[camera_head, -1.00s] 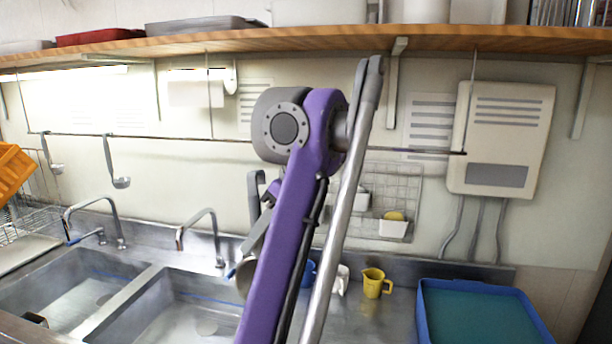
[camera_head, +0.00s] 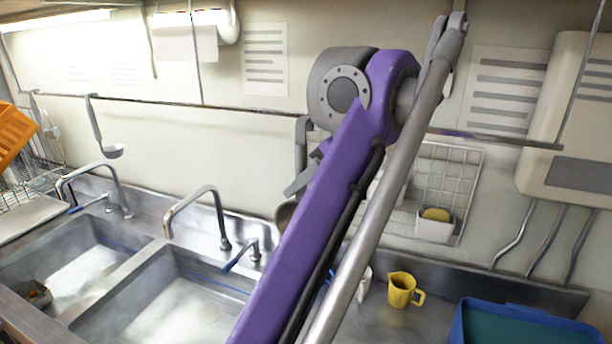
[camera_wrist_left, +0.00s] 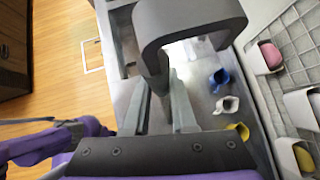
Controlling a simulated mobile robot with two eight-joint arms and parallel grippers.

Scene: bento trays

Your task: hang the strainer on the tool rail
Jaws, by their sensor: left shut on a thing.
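The strainer shows in the head view as a grey hooked handle (camera_head: 303,140) with a brownish bowl (camera_head: 285,212) below, partly behind my purple left arm. My left gripper (camera_head: 300,184), mostly hidden there by my arm, is shut on its handle. In the left wrist view, the dark hook (camera_wrist_left: 190,22) looms large above my left gripper's fingers (camera_wrist_left: 162,95). The tool rail (camera_head: 240,108) runs along the wall. The hook top appears about level with the rail in the head view; I cannot tell whether they touch. My right gripper is not in view.
A ladle (camera_head: 96,125) hangs on the rail at left. Below are the sinks and a tap (camera_head: 205,195). A yellow jug (camera_head: 400,290) and blue tray (camera_head: 520,318) stand on the counter. A wire grid (camera_head: 450,165) and wall heater box (camera_head: 570,115) are at right.

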